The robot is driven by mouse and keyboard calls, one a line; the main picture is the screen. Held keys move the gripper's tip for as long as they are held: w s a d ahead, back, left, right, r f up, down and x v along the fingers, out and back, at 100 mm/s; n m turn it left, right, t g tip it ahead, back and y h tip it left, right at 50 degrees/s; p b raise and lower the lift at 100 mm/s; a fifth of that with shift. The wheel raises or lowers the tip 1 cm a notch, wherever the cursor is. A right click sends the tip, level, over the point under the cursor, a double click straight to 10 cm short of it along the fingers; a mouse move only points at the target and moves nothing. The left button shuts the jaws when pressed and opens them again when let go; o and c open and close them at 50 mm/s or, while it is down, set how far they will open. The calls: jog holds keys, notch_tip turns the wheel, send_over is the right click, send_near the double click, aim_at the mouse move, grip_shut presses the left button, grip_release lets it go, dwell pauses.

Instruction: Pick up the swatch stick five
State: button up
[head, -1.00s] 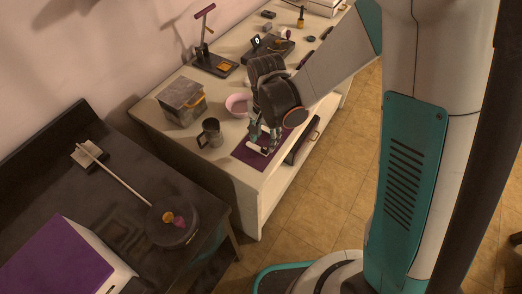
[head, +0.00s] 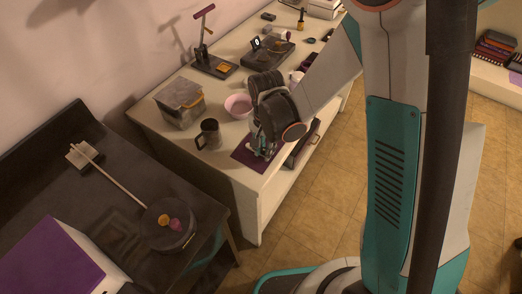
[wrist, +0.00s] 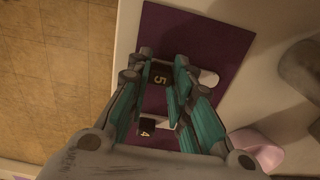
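Swatch stick five (wrist: 159,77) lies on the purple mat (wrist: 215,35), with a black label marked 5 and a white end showing to the right in the wrist view. My gripper (wrist: 163,66) is over it, with its teal fingers apart on either side of the label. The right finger hides part of the stick, and I cannot tell whether any finger touches it. A second stick, marked 4 (wrist: 146,126), lies beside it, partly hidden by the fingers. In the head view my gripper (head: 262,150) is low over the mat (head: 243,158) and hides the sticks.
A dark mug (head: 208,135) and a pink bowl (head: 238,106) stand close to the mat; the bowl also shows in the wrist view (wrist: 262,148). A lidded container (head: 180,104) is farther left. The table's front edge runs close by the mat.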

jog(key=shift+r, duration=0.15)
notch_tip(320, 180, up, 19)
jog(key=p, duration=0.7)
jog(key=w+a+f+b, duration=0.3)
jog(key=w+f, duration=0.2)
jog(key=w, duration=0.4)
jog(key=w+a+f+b, duration=0.3)
jog(key=w+f+b, duration=0.1)
jog(key=w, duration=0.5)
jog(key=shift+w+f, duration=0.35)
jog(key=shift+f, duration=0.25)
jog(key=shift+d+f, duration=0.1)
jog(key=shift+f, duration=0.05)
jog(key=shift+f+b, duration=1.15)
jog(key=shift+f, duration=0.65)
jog(key=shift+f, duration=0.45)
